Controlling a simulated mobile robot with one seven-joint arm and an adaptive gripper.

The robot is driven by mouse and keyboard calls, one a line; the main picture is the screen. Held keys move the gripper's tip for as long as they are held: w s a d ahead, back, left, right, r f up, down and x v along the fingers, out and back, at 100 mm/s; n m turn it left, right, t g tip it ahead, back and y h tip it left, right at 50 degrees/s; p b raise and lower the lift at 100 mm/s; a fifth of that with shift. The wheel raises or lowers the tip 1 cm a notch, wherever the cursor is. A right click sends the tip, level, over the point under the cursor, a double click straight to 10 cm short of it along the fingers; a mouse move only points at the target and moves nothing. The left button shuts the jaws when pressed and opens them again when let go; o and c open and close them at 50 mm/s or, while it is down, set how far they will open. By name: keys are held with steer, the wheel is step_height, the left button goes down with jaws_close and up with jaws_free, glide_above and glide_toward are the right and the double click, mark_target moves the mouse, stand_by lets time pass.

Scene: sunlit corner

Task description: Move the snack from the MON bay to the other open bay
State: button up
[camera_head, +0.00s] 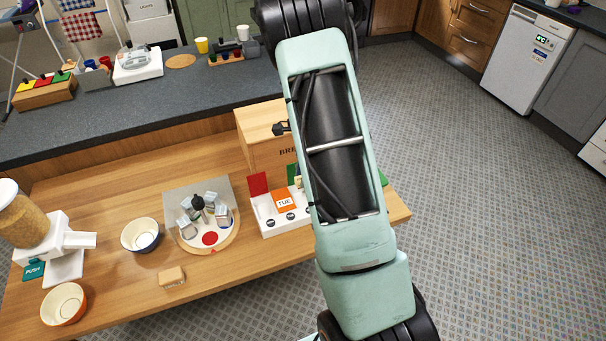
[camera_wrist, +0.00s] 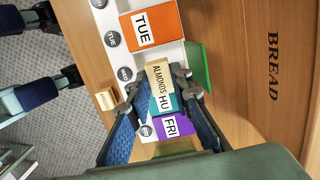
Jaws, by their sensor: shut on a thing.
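The white pill-box style organiser (camera_head: 284,222) stands on the table in front of the bread box. In the wrist view, its TUE (camera_wrist: 150,28), THU (camera_wrist: 166,103) and FRI (camera_wrist: 172,126) lids lie shut. The green lid (camera_wrist: 196,68) is swung open beside the bay between TUE and THU. The red lid (camera_head: 257,184) stands open at the left end, at the MON bay. My gripper (camera_wrist: 152,82) is shut on the tan ALMONDS box (camera_wrist: 160,74), which appears over the green-lidded bay and THU edge; its height is unclear. My arm hides the gripper in the head view.
The bread box (camera_wrist: 277,100) stands close behind the organiser. A small tan block (camera_wrist: 105,97) lies in front of it. A round tray (camera_head: 233,238) with several small items, two bowls (camera_head: 140,243) and a dispenser (camera_head: 36,225) stand to the left.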

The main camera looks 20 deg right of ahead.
steer(key=shift+f, duration=0.1)
steer(key=shift+f+b, duration=1.25)
steer(key=shift+f, duration=0.4)
steer(key=shift+f+b, duration=1.8)
steer(key=shift+f, duration=0.7)
stand_by(0.5)
steer(key=o, duration=1.1)
